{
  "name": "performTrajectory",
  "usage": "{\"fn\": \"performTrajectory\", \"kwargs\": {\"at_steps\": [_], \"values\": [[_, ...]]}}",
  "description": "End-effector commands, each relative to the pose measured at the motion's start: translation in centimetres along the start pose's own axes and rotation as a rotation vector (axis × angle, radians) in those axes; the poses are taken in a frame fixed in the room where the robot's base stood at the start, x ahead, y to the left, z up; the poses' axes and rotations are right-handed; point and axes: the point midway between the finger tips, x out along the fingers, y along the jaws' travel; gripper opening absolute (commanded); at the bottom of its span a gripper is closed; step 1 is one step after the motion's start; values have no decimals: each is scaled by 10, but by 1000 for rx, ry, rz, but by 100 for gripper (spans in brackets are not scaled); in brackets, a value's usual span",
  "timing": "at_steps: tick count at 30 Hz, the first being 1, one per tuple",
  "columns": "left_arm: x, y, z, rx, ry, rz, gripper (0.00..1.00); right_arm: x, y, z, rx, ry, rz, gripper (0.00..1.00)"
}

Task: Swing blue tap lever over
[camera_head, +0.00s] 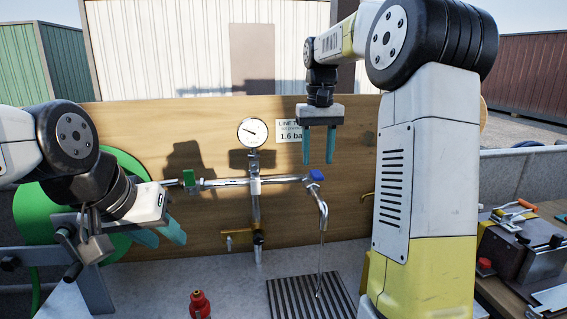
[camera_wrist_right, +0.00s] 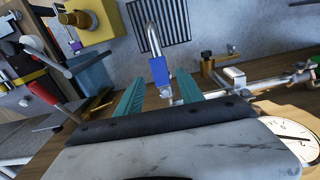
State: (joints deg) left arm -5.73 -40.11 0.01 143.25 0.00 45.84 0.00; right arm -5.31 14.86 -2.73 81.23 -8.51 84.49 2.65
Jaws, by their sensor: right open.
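The blue tap lever (camera_head: 316,175) sits on top of the tap at the right end of the chrome pipe, above a downturned spout (camera_head: 323,215). My right gripper (camera_head: 318,162) points down just above the lever, open and empty. In the right wrist view, the blue lever (camera_wrist_right: 159,70) appears between and just beyond the two teal fingers of my right gripper (camera_wrist_right: 160,82); I see no contact. My left gripper (camera_head: 164,238) is at the left, below the green lever, with its teal fingers apart and nothing between them.
A green lever (camera_head: 189,178) is at the pipe's left end. A pressure gauge (camera_head: 253,132) and a sign (camera_head: 289,131) are near the wooden board (camera_head: 220,220). A drain grate (camera_head: 310,297) lies below the spout. A red bottle (camera_head: 200,304) stands in front.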

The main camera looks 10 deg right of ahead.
Motion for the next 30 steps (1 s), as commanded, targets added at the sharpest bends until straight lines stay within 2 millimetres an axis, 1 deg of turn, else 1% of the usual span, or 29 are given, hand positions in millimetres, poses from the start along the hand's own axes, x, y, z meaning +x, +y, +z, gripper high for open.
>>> {"fn": "performTrajectory", "kwargs": {"at_steps": [1,11,12,22,23,24,29,30], "values": [[0,0,0,0,0,0,36,6,0,1,0,-2,0,45],[0,0,0,0,0,0,36,46,0,1,0,-2,0,45],[0,0,0,0,0,0,36,44,0,0,0,2,0,45],[0,0,0,0,0,0,36,45,0,0,0,2,0,45],[0,0,0,0,0,0,36,45,0,0,0,2,0,41],[0,0,0,0,0,0,36,45,0,0,0,2,0,33],[0,0,0,0,0,0,36,45,0,0,0,1,0,1],[0,0,0,0,0,0,36,45,0,0,0,1,0,0]]}}
